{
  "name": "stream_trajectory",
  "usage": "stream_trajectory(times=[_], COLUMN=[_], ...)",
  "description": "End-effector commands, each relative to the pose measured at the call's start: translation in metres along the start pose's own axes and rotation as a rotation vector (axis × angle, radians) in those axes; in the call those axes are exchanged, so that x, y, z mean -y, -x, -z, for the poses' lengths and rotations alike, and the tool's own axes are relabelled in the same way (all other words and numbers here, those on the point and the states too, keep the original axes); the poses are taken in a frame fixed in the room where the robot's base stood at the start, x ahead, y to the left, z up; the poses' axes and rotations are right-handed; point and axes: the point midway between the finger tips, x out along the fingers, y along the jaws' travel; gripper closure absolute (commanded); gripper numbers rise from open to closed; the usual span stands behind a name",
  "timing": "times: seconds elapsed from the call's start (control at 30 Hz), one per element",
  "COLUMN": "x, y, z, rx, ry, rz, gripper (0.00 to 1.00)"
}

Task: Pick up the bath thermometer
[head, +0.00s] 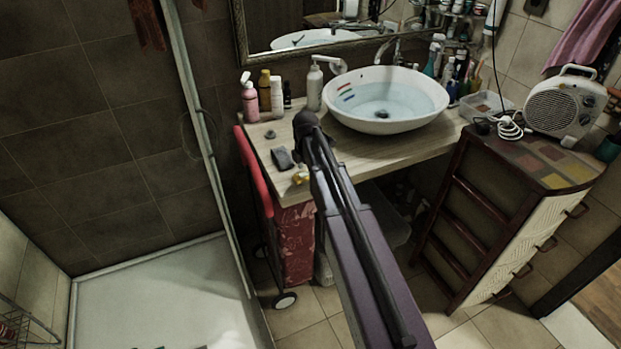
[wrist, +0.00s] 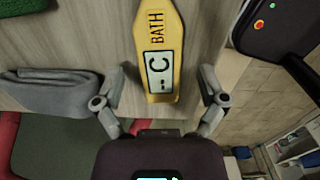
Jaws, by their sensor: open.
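The yellow bath thermometer (wrist: 157,40) lies flat on the wooden counter, with "BATH" printed on it and a small display reading "-- C". In the head view it is a small yellow patch (head: 300,178) at the counter's front left edge, partly hidden by my arm. My gripper (wrist: 161,74) is open and empty, with one finger on each side of the thermometer's lower end in the wrist view. Neither finger visibly touches it. The height of the fingers above the counter is hard to tell.
A folded grey cloth (wrist: 62,92) lies left of the thermometer. A white basin (head: 385,100) of water stands to the right on the counter (head: 400,150). A pink bottle (head: 250,102) and other bottles stand behind. A red-framed trolley (head: 254,172) is at the counter's left end.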

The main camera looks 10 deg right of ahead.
Motion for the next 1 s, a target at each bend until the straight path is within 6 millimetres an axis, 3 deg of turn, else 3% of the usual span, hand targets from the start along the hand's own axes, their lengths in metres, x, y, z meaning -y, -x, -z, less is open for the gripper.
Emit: stream_trajectory(times=[0.63,0.67,0.93,1.0], x=[-0.0001,-0.0001,-0.0002,-0.0002], y=[-0.0018,-0.0018,-0.0018,-0.0019], z=[0.0004,0.0004,0.0005,0.0006], rx=[0.000,0.000,0.000,0.000], ry=[0.001,0.001,0.001,0.001], rz=[0.000,0.000,0.000,0.000], gripper=[0.09,0.15,0.95,0.97])
